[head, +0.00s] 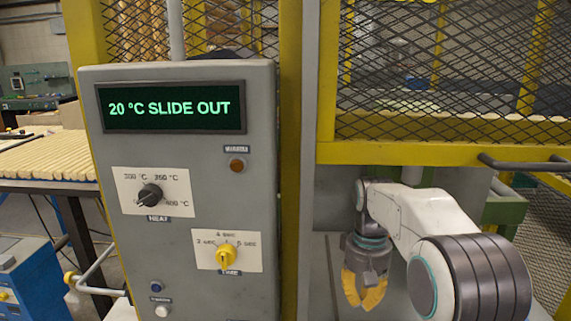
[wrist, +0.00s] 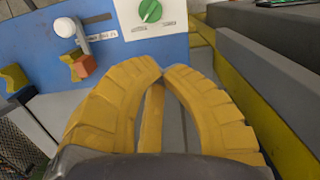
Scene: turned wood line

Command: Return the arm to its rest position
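My gripper (head: 363,302) hangs at the end of my white arm, low right of centre in the head view, pointing down in front of the grey machine front. In the wrist view the gripper (wrist: 163,72) shows the tips meeting or nearly so.
A grey control panel (head: 190,270) reading "20 °C SLIDE OUT" stands left of my arm. A yellow-framed mesh guard (head: 440,153) with a dark handle (head: 520,163) is above it. The wrist view shows a blue panel (wrist: 140,55) with a green knob (wrist: 150,11) and white-balled lever (wrist: 65,27).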

